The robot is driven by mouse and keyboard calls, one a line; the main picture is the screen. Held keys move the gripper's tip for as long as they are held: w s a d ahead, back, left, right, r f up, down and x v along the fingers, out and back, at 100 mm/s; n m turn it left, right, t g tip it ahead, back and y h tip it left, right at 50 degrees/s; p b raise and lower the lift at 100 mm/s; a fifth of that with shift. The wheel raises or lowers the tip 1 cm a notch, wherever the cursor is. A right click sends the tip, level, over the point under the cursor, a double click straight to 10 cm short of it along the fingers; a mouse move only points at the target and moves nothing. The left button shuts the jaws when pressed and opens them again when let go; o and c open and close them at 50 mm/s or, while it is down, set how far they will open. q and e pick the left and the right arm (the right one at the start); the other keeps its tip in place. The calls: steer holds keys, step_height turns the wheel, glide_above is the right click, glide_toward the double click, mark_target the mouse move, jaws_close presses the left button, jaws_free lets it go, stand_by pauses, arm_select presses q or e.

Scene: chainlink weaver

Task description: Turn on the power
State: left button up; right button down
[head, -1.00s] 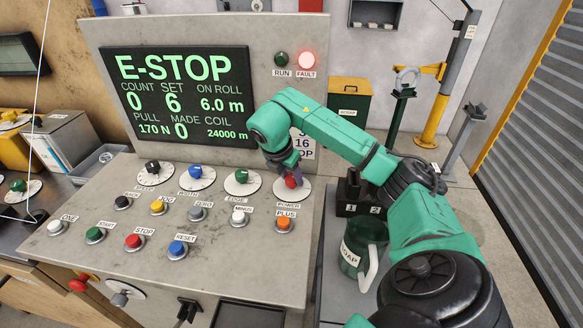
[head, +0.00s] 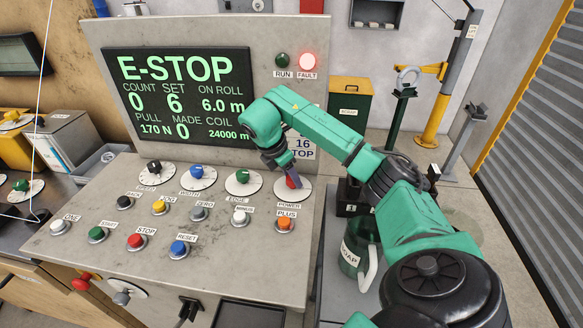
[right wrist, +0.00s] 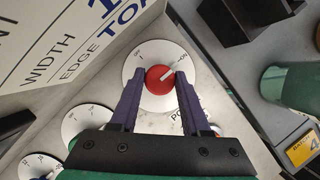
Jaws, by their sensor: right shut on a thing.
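The red power knob (head: 293,182) sits on a white round dial at the right of the sloped grey panel. In the right wrist view the knob (right wrist: 158,84) lies between the two dark fingers of my right gripper (right wrist: 160,77), which is shut on it. The knob's white pointer mark aims up and right, towards what looks like the ON label. The screen (head: 180,95) reads E-STOP in green. The red FAULT lamp (head: 308,61) glows and the green RUN lamp (head: 282,60) looks dark. My left gripper is not in view.
Three other dials, with black (head: 154,167), blue (head: 196,171) and green (head: 242,176) knobs, stand left of the power knob. Several push buttons lie below, including the orange PLUS button (head: 285,224). A green soap jug (head: 352,250) stands right of the panel.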

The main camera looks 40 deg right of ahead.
steer(key=shift+c, duration=1.8)
jaws_free()
steer(key=p+v, duration=0.7)
steer(key=v, duration=0.7)
steer(key=shift+r+p, duration=0.3)
steer(key=shift+p, duration=0.1)
